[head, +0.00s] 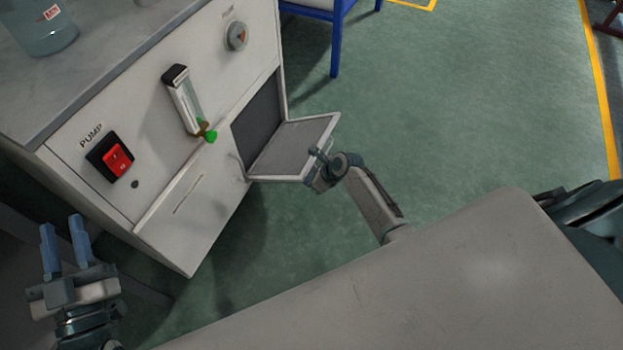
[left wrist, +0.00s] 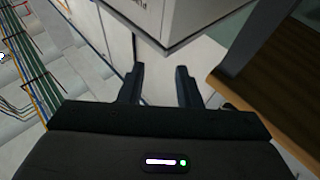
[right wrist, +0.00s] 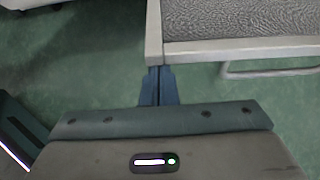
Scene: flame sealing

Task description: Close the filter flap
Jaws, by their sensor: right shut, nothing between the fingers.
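The filter flap (head: 300,145) stands open on the front of the white cabinet, a light frame around grey mesh. It swings out from the dark grey opening (head: 260,112). My right gripper (head: 316,155) is shut and empty at the flap's outer edge. In the right wrist view the closed fingertips (right wrist: 158,74) sit right at the corner of the flap's frame (right wrist: 225,48); whether they touch it I cannot tell. My left gripper (head: 63,240) is open and empty at the lower left, away from the flap, and its parted fingers (left wrist: 158,82) show in the left wrist view.
The cabinet (head: 195,215) carries a red pump switch (head: 118,160), a flow meter (head: 187,105) with a green knob and a round gauge (head: 237,36). A glass vessel (head: 45,35) stands on top. Green floor (head: 450,110) beyond the flap is clear; a blue-legged stool (head: 338,35) stands behind.

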